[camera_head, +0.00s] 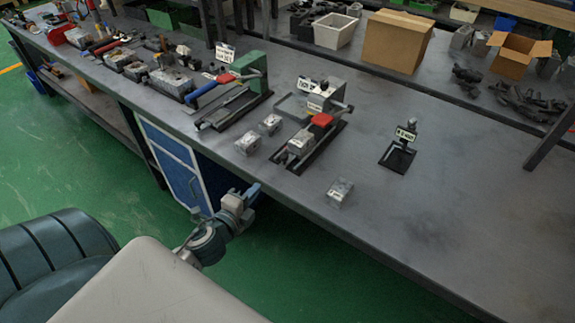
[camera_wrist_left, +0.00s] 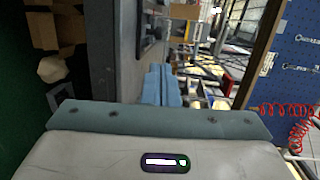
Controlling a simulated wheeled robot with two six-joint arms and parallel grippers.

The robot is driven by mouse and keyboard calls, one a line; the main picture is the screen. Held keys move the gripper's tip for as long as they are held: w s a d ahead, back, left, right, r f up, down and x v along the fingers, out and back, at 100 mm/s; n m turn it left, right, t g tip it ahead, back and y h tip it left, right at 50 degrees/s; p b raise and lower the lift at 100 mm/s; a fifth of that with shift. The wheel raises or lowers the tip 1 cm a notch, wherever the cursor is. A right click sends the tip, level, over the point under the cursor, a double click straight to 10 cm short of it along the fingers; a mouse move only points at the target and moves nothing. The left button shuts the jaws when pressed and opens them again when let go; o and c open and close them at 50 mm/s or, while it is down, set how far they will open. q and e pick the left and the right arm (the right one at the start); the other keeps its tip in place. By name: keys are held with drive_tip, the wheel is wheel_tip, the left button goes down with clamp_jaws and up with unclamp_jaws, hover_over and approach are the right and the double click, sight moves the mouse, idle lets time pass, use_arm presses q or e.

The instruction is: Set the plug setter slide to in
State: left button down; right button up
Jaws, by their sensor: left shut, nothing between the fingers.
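A fixture on a black rail (camera_head: 313,150) stands mid-bench in the head view, with a red piece (camera_head: 321,119), a grey block (camera_head: 301,143) and a grey housing (camera_head: 327,94) behind. It may be the plug setter; its sign is too small to read surely, and I cannot tell the slide's position. My left gripper (camera_head: 253,193) is shut and empty, off the bench's near edge, in front of and left of this fixture and apart from it. Its blue fingers show together in the left wrist view (camera_wrist_left: 161,86). My right gripper is not in view.
A green fixture with a blue handle (camera_head: 208,88) stands to the left. Loose grey blocks (camera_head: 247,143) (camera_head: 339,192) lie near the front edge. A small black stand (camera_head: 398,157) is to the right. Boxes (camera_head: 395,41) stand behind. The bench's right front is clear.

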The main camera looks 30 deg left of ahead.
sight(283, 159)
use_arm(q)
drive_tip(key=w+p, duration=0.2)
drive_tip(key=w, duration=0.2)
drive_tip(key=w+f+p, duration=0.1)
drive_tip(key=w, duration=0.3)
drive_tip(key=w+a+p, duration=0.1)
drive_tip(key=w+p, duration=0.1)
drive_tip(key=w, duration=0.2)
drive_tip(key=shift+w+f+p, duration=0.1)
drive_tip(key=shift+f+p, duration=0.2)
drive_tip(key=shift+p, duration=0.05)
drive_tip(key=shift+w+f, duration=0.2)
drive_tip(key=shift+w, duration=0.4)
